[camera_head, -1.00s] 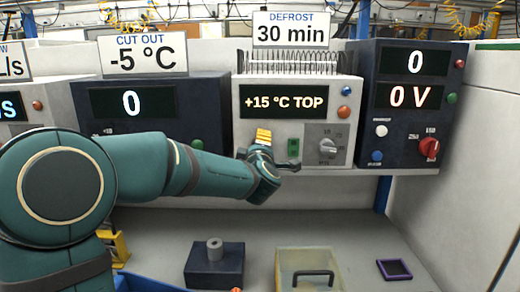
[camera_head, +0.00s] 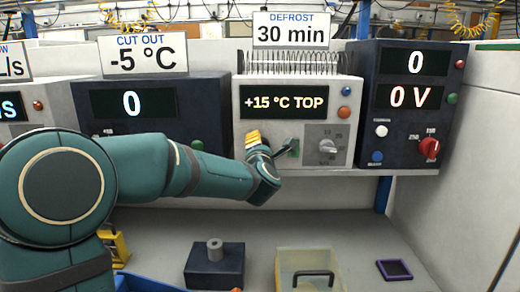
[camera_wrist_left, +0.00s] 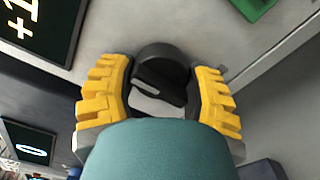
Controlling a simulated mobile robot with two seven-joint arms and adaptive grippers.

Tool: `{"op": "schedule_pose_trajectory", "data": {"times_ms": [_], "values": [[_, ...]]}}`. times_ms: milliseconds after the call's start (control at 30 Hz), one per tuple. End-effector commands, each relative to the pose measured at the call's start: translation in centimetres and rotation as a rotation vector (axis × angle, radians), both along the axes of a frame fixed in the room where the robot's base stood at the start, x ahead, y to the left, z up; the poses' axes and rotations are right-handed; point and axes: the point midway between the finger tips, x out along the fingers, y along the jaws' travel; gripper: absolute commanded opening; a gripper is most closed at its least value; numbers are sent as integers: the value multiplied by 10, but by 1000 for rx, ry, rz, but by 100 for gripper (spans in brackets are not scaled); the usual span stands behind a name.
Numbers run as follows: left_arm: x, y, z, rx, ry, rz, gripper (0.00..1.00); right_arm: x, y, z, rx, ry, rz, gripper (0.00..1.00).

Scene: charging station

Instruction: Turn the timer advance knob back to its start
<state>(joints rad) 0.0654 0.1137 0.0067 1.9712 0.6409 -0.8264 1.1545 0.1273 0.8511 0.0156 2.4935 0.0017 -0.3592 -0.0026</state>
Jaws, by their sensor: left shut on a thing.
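My left gripper (camera_head: 268,148) is at the lower left of the white defrost box's front (camera_head: 350,105). In the left wrist view, its two yellow-padded fingers (camera_wrist_left: 160,92) sit on either side of a dark round knob (camera_wrist_left: 158,57) and are shut on it. The knob has a raised dark bar or pointer across its face. In the head view the gripper hides this knob. Its marks cannot be read, so its exact setting cannot be told. My right gripper is not in view.
A green switch (camera_head: 293,153) and a grey dial knob (camera_head: 328,149) lie just right of the gripper. The display (camera_head: 285,102) above reads "+15 °C TOP". A dark box with a red knob (camera_head: 429,148) stands at right. A clear bin (camera_head: 283,268) is on the bench below.

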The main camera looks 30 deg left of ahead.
Motion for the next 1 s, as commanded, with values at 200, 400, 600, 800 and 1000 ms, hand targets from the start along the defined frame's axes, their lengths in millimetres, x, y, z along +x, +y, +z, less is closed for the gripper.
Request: {"op": "schedule_pose_trajectory", "data": {"times_ms": [200,400,600,800,1000], "values": [[0,0,-2,-18,-8,1,18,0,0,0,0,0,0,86],[0,0,-2,-20,-8,1,18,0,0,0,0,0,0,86],[0,0,-2,-19,-7,1,84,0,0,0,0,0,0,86],[0,0,-1,-18,-9,0,86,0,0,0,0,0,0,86],[-3,-2,0,-18,-10,0,86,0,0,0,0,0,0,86]]}}
